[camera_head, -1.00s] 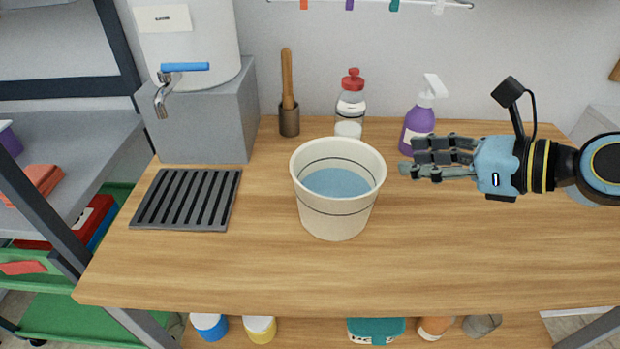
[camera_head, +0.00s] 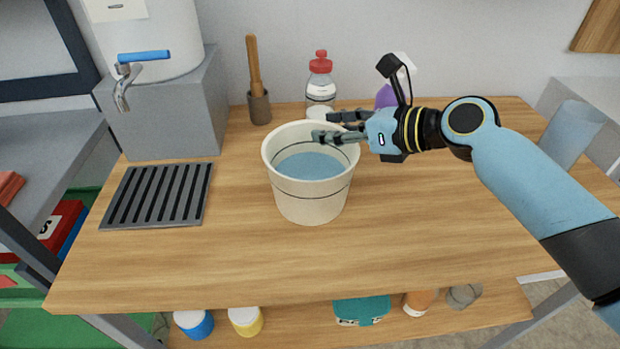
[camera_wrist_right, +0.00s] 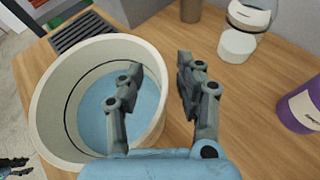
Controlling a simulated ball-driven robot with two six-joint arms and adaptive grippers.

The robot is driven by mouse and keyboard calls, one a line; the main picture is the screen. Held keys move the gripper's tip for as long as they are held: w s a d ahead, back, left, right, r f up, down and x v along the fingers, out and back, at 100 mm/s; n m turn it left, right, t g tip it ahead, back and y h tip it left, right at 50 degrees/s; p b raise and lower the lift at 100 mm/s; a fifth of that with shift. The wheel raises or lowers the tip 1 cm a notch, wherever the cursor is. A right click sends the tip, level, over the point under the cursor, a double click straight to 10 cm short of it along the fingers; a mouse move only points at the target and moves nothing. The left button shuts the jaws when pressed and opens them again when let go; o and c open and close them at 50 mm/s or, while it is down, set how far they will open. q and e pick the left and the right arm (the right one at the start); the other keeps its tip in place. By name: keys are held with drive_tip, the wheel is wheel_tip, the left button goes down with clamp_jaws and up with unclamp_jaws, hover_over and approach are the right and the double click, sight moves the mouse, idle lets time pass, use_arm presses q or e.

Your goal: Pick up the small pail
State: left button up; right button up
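The small pail (camera_head: 312,205) is cream with dark lines and holds blue water. It stands upright on the wooden table. My right gripper (camera_head: 327,127) is open at the pail's right rear rim. In the right wrist view the pail (camera_wrist_right: 55,100) is at the left, and the right gripper (camera_wrist_right: 160,66) has one finger over the pail's opening and the other outside its wall. Whether either finger touches the wall cannot be told. A small dark jointed shape at that view's lower left corner looks like my left gripper (camera_wrist_right: 16,166).
A slotted drain grate (camera_head: 157,195) and a tap (camera_head: 130,75) on a dispenser are left of the pail. A pestle (camera_head: 254,70) in a cup, a red-capped bottle (camera_head: 320,85) and a purple spray bottle (camera_head: 385,96) stand behind. The table front is clear.

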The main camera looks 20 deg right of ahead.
use_arm(q)
drive_tip(key=shift+s, duration=0.1)
drive_tip(key=shift+s, duration=0.2)
use_arm(e)
clamp_jaws()
